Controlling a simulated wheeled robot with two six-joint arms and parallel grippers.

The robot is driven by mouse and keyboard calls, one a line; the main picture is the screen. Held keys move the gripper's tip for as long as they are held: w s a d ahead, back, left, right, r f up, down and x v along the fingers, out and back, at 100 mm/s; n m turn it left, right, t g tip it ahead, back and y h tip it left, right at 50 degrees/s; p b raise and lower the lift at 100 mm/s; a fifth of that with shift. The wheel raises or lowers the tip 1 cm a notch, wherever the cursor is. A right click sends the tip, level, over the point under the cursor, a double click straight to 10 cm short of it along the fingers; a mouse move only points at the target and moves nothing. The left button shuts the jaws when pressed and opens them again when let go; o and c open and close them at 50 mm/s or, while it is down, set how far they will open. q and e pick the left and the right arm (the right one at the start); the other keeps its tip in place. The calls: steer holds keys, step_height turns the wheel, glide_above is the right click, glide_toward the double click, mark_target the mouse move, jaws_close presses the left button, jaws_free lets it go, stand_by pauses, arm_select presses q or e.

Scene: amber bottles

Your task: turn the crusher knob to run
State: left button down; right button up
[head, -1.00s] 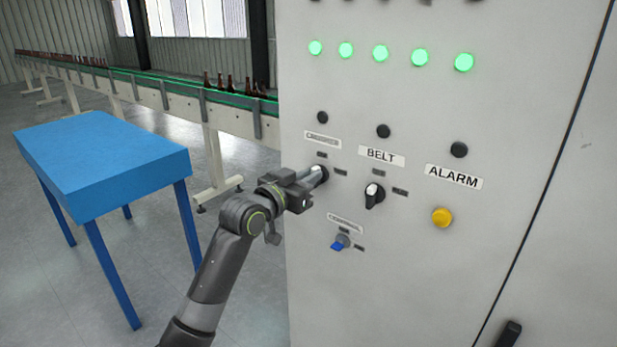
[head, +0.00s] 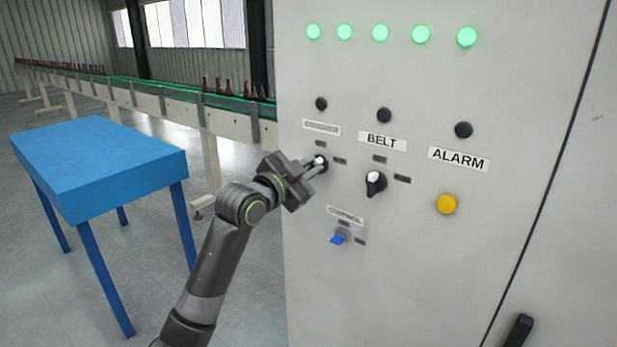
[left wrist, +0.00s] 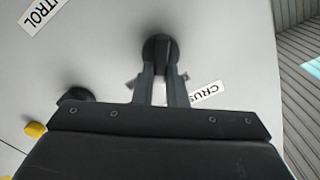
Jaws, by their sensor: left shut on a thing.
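The crusher knob (head: 322,161) is on the grey control cabinet, below the small label (head: 321,127) and left of the BELT knob. In the head view it is mostly hidden by my left gripper (head: 316,166). In the left wrist view the black crusher knob (left wrist: 160,48) sits between the two fingers of the gripper (left wrist: 160,72), which are shut on it. Part of the CRUSHER label (left wrist: 208,94) shows beside the fingers. My right gripper is not in view.
The BELT knob (head: 375,184), yellow ALARM button (head: 446,204) and CONTROL key switch (head: 340,237) are nearby on the cabinet (head: 430,290). Several green lamps glow above. A blue table (head: 100,160) and a conveyor (head: 180,108) with brown bottles stand to the left.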

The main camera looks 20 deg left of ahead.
arm_select(q)
steer(key=m+b, duration=0.2)
steer(key=m, duration=0.1)
steer(key=m+b, duration=0.1)
steer(key=shift+d+f+m, duration=0.15)
steer(key=shift+f+m, duration=0.1)
steer(key=shift+m, duration=0.05)
stand_by(0.5)
steer(key=c, duration=1.5)
jaws_free()
steer(key=shift+o, duration=0.2)
steer(key=shift+s, duration=0.1)
steer(key=b+v, duration=0.3)
steer(key=v, duration=1.4)
steer(key=shift+s+b, duration=0.15)
steer(key=shift+b, duration=0.15)
